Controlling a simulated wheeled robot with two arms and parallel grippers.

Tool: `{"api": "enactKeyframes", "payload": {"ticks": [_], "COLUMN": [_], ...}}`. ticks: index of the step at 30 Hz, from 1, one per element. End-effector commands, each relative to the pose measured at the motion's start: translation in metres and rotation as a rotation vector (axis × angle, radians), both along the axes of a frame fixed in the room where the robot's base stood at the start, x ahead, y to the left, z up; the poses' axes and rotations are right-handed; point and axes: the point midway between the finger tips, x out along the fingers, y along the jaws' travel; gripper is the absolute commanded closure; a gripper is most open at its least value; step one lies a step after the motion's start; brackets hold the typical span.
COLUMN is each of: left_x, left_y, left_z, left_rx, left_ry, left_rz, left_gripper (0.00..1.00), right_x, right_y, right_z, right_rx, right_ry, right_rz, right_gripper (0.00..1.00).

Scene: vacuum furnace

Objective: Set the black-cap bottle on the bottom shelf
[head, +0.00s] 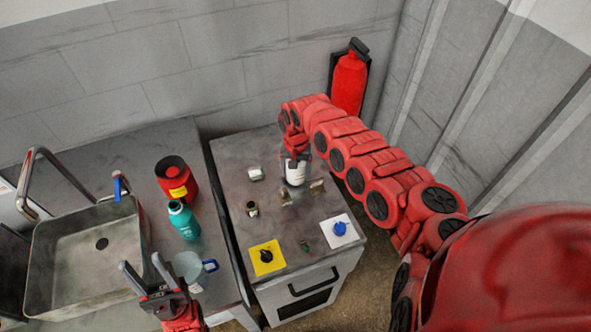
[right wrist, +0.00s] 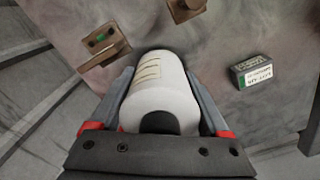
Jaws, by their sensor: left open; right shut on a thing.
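The black-cap bottle (head: 296,174) is white and appears over the back part of the grey cabinet top in the head view. My right gripper (head: 295,157) is shut around it from above. In the right wrist view the white bottle (right wrist: 155,88) lies between the two fingers, with its black cap (right wrist: 160,122) toward the camera. I cannot tell whether its base touches the cabinet top. My left gripper (head: 143,266) is open and empty beside the sink, near a clear mug. I cannot make out a bottom shelf in these views.
The cabinet (head: 225,163) carries small metal brackets, a yellow plate (head: 258,268) with a black knob and a white plate (head: 352,238) with a blue knob. A teal bottle (head: 184,222), red container (head: 176,180) and mug (head: 188,267) stand by the sink (head: 55,262). A red extinguisher (head: 349,82) hangs behind.

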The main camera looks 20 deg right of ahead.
Motion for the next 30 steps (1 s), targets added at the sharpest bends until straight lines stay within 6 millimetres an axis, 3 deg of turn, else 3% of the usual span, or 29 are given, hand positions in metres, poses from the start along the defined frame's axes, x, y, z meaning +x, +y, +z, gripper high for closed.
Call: {"api": "enactKeyframes", "payload": {"ticks": [13,14,15,17,18,25,30], "left_x": [0.000,0.000,0.000,0.000,0.000,0.000,0.000], "left_y": [0.000,0.000,0.000,0.000,0.000,0.000,0.000], "left_z": [-0.001,-0.001,0.000,0.000,0.000,0.001,-0.003], "left_rx": [0.000,0.000,0.000,0.000,0.000,0.000,0.000], "left_ry": [0.000,0.000,0.000,0.000,0.000,0.000,0.000], "left_rz": [0.000,0.000,0.000,0.000,0.000,0.000,0.000], "left_gripper": [0.50,0.50,0.50,0.50,0.50,0.50,0.50], "right_x": [0.000,0.000,0.000,0.000,0.000,0.000,0.002], "right_y": [-0.001,-0.001,-0.001,-0.001,-0.001,-0.001,-0.002], "right_z": [-0.010,-0.011,-0.010,-0.010,-0.010,-0.008,0.009], "right_rx": [-0.002,-0.002,-0.002,-0.002,-0.002,-0.002,-0.002], "right_ry": [0.000,0.000,0.000,0.000,0.000,0.000,-0.005], "right_rz": [0.001,0.001,0.001,0.001,0.001,0.000,-0.001], "right_gripper": [1.00,0.19,0.12,0.01,0.00,0.00,0.00]}}
